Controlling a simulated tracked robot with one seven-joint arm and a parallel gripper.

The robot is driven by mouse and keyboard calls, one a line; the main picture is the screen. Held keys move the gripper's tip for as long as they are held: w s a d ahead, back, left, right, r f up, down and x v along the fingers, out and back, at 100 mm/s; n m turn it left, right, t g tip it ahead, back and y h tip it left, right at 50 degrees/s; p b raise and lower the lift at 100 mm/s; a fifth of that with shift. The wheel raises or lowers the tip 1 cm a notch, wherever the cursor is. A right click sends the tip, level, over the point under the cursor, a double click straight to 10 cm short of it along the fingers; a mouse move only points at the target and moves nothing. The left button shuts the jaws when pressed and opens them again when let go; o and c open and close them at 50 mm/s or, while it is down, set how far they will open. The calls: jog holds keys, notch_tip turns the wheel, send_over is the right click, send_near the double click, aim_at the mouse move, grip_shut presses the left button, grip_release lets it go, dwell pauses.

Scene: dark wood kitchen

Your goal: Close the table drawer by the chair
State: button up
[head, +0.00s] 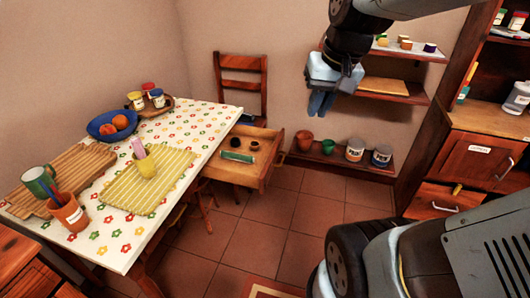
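The wooden table drawer (262,178) is pulled out from the right side of the table (122,246), in front of the chair. It holds a green cylinder (238,156) and small dark items. The wooden chair (241,68) stands behind the drawer, against the back wall. My gripper (321,104) hangs in the air at upper centre, up and to the right of the drawer in the picture and apart from it. Its blue fingers point down, with nothing visible between them. Their opening is too small to judge.
The table carries a blue bowl (101,126), a cutting board (91,160), a striped mat (118,198), cups and jars. Wall shelves (388,91) with pots and cans are at right, beside a wooden cabinet (471,163). Tiled floor (262,240) right of the drawer is clear.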

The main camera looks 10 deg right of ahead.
jog(key=w+f+m+g+y, duration=0.1)
jog(key=w+f, duration=0.2)
jog(key=w+f+m+g+y, duration=0.1)
jog(key=w+f, duration=0.1)
jog(key=f, duration=0.1)
jog(key=w+f+m+g+y, duration=0.1)
jog(key=w+f+m+y, duration=0.1)
jog(key=w+f, duration=0.1)
jog(key=shift+w+d+f+g, duration=0.15)
jog(key=shift+w+d+g, duration=0.15)
jog(key=shift+g, duration=0.1)
grip_shut()
jog(key=w+d+f+m+y, duration=0.3)
jog(key=w+f+m+y, duration=0.3)
jog(key=f, duration=0.5)
jog(key=m+t+y, duration=0.4)
jog(key=m+t, duration=0.6)
jog(key=m, duration=0.2)
send_near(269, 169)
jog(key=x, duration=0.6)
jog(key=shift+w+a, duration=0.2)
jog(key=shift+a, duration=0.15)
jog(key=shift+w, duration=0.1)
